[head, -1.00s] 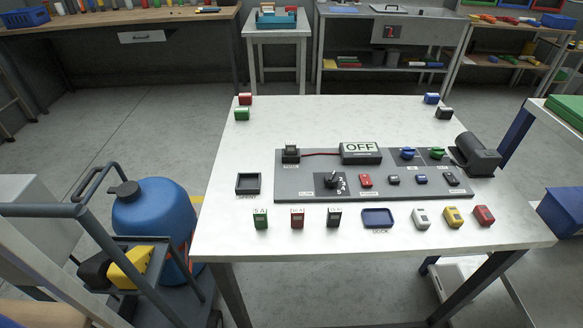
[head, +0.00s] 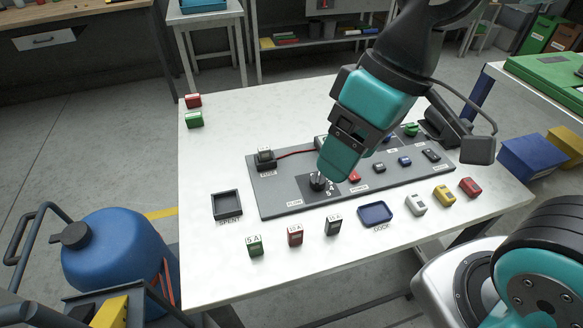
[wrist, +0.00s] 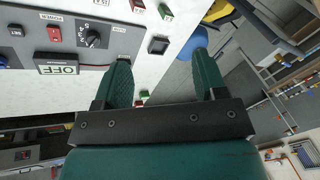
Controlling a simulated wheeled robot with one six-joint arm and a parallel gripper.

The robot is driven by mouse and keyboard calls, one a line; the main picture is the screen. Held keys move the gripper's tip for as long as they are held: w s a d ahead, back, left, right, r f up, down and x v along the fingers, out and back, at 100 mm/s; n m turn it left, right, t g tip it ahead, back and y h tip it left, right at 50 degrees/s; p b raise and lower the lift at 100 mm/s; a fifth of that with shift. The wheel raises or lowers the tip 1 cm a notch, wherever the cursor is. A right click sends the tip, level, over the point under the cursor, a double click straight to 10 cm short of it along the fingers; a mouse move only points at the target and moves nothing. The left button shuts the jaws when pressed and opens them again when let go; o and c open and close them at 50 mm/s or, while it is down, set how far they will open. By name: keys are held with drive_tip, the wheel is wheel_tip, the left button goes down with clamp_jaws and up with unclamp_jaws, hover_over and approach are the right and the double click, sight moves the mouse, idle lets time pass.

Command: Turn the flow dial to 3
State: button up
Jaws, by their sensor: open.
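The flow dial (head: 317,181) is a black knob on a dark plate marked with numbers, on the grey panel (head: 280,203). It also shows in the wrist view (wrist: 92,38), upper left, with a 5 legible beside it; I cannot read its setting surely. My gripper (head: 338,162) has teal fingers. It hangs just right of the dial in the head view, partly covering its surroundings. In the wrist view my gripper (wrist: 161,57) is open, with nothing between its fingers, and the dial lies outside them, left of the left finger.
The OFF display (wrist: 57,69) and a red power switch (wrist: 54,33) sit by the dial. A fuse holder (head: 265,157) with a red wire stands left. In front lie the spent tray (head: 227,205), several fuses, and the blue dock tray (head: 376,213).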

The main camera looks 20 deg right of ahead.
drive_tip(key=w+d+f+h, duration=0.2)
drive_tip(key=w, duration=0.6)
drive_tip(key=m+h+p, duration=0.1)
drive_tip(key=m+h, duration=0.1)
approach(318, 177)
wheel_tip(318, 177, down, 10)
drive_tip(key=shift+d+f, duration=0.1)
drive_tip(key=c, duration=0.9)
